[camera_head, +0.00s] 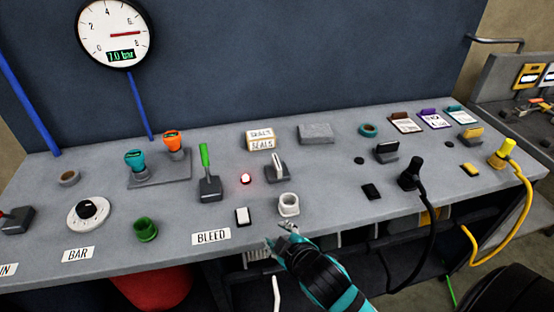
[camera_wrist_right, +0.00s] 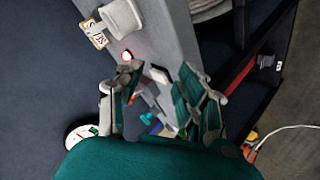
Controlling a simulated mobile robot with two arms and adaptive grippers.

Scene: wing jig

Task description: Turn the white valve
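The thing that best fits the white valve is a white upright handle on a small dark grey base (camera_head: 277,167), towards the middle of the bench. I cannot be sure, as a white round cup-like fitting (camera_head: 288,204) stands in front of it. My right gripper (camera_head: 280,236) is at the front edge of the bench, just in front of this fitting and apart from the handle. In the right wrist view its fingers (camera_wrist_right: 160,95) are spread with a gap between them, and it holds nothing visible. My left gripper is not in view.
A green-handled lever (camera_head: 207,175), a lit red lamp (camera_head: 245,179) and a white rocker switch (camera_head: 242,216) are left of the handle. A SEALS box (camera_head: 260,139) is behind. Teal (camera_head: 135,160) and orange (camera_head: 173,143) valves stand further left. Black plug (camera_head: 411,174) and cable are right.

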